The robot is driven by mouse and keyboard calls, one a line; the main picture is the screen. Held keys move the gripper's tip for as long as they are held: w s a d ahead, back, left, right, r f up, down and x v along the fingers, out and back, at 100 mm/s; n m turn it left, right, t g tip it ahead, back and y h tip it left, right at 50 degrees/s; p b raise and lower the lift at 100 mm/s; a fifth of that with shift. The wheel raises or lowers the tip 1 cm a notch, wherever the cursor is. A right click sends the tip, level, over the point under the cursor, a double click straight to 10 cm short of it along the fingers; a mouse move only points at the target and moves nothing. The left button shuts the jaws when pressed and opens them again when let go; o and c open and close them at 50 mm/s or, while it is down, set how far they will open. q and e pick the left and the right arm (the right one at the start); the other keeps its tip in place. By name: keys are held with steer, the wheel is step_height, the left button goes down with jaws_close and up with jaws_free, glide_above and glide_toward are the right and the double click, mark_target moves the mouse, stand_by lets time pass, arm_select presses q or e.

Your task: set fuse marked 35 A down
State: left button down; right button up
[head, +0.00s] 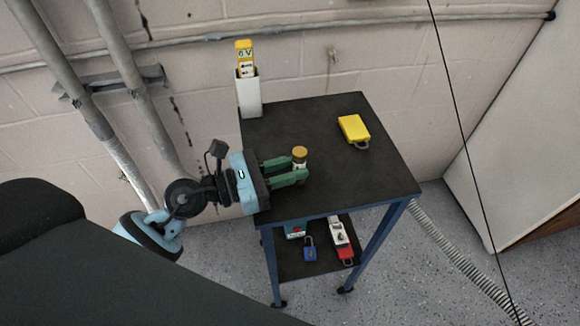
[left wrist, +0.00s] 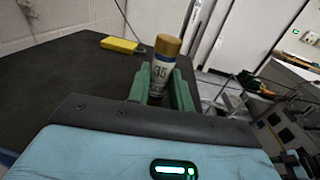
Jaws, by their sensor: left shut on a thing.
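The fuse marked 35 A (head: 299,155) is a small upright cylinder with a brass-coloured cap and a light body. The left wrist view shows the fuse (left wrist: 163,62) with "35" on its label. My left gripper (head: 300,169) is shut on the fuse from the left, with its green fingers on either side of the body. The fuse is over the dark top of the small table (head: 330,125), near its left part. Its lower end is hidden by the fingers, so I cannot tell if it touches the top. My right gripper is not in view.
A yellow padlock-like block (head: 354,129) lies at the table's back right. A white holder (head: 249,97) with a yellow tester (head: 244,57) stands at the back left corner. A blue padlock (head: 310,249) and a red-and-white item (head: 341,240) are on the lower shelf. The top's middle and front right are clear.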

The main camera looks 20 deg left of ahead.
arm_select(q)
steer(key=shift+f, duration=0.15)
steer(key=c, duration=1.3)
jaws_free()
steer(key=shift+o, duration=0.2)
steer(key=shift+r, duration=0.2)
steer(key=shift+s+a+f, duration=0.1)
steer(key=shift+s+a, duration=0.1)
steer(key=shift+a, duration=0.1)
steer(key=b+v, duration=0.4)
steer(key=v, duration=0.7)
steer(key=shift+s+a, duration=0.1)
steer(key=shift+s, duration=0.05)
